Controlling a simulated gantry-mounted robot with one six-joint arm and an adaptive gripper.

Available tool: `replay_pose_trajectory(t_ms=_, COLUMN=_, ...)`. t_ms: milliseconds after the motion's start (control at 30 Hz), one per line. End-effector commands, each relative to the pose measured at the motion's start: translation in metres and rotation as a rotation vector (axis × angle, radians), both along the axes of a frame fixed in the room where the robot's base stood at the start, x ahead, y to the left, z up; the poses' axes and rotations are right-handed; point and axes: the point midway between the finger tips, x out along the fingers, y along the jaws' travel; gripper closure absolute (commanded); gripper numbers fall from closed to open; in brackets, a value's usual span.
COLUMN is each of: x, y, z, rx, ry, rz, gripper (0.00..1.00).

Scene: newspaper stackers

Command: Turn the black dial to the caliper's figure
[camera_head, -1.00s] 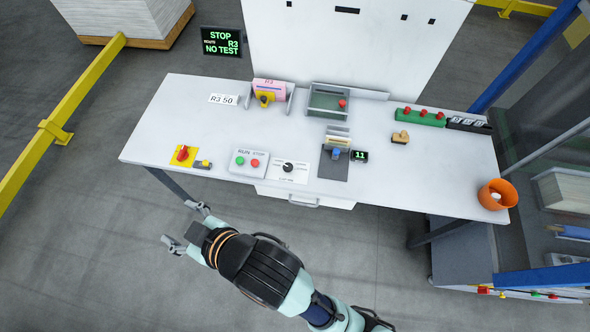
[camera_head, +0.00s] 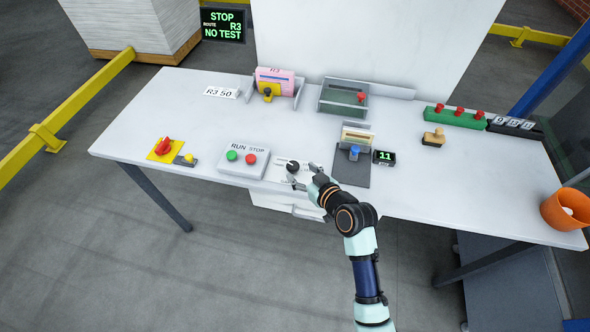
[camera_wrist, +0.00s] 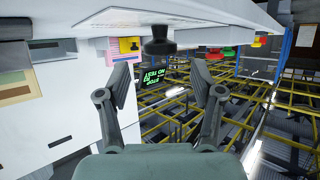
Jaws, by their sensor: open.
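The black dial (camera_head: 292,166) stands on a white panel at the table's front edge; its pointer setting is too small to read. In the wrist view the dial (camera_wrist: 158,42) is ahead of the fingertips, roughly centred between them. My gripper (camera_head: 303,176) is open and empty, close to the dial on its front right side, and not seen gripping it. Its two spread fingers show in the wrist view (camera_wrist: 161,85). The caliper (camera_head: 354,151), with a blue part on a dark plate, stands right of the dial. Its small display (camera_head: 384,157) reads 11.
The RUN/STOP box (camera_head: 243,160) is just left of the dial. A red knob on a yellow plate (camera_head: 164,149) is farther left. A green block with red buttons (camera_head: 455,117) and an orange cup (camera_head: 566,209) are at right. The sign (camera_head: 222,25) reads STOP, R3, NO TEST.

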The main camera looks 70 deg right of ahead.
Motion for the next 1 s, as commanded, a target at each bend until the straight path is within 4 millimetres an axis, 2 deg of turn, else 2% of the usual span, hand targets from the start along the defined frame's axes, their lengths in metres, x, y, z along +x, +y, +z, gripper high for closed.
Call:
replay_pose_trajectory(t_ms=100, x=0.018, y=-0.012, z=-0.011, rx=0.000, ry=0.000, rz=0.002, gripper=0.34)
replay_pose_trajectory(t_ms=233, x=0.031, y=-0.021, z=-0.017, rx=0.000, ry=0.000, rz=0.002, gripper=0.34)
replay_pose_trajectory(t_ms=567, x=0.036, y=-0.024, z=-0.018, rx=0.000, ry=0.000, rz=0.001, gripper=0.34)
replay_pose_trajectory(t_ms=900, x=0.036, y=-0.024, z=-0.018, rx=0.000, ry=0.000, rz=0.001, gripper=0.91)
replay_pose_trajectory(t_ms=1000, x=0.036, y=-0.024, z=-0.018, rx=0.001, ry=0.001, rz=0.000, gripper=0.92)
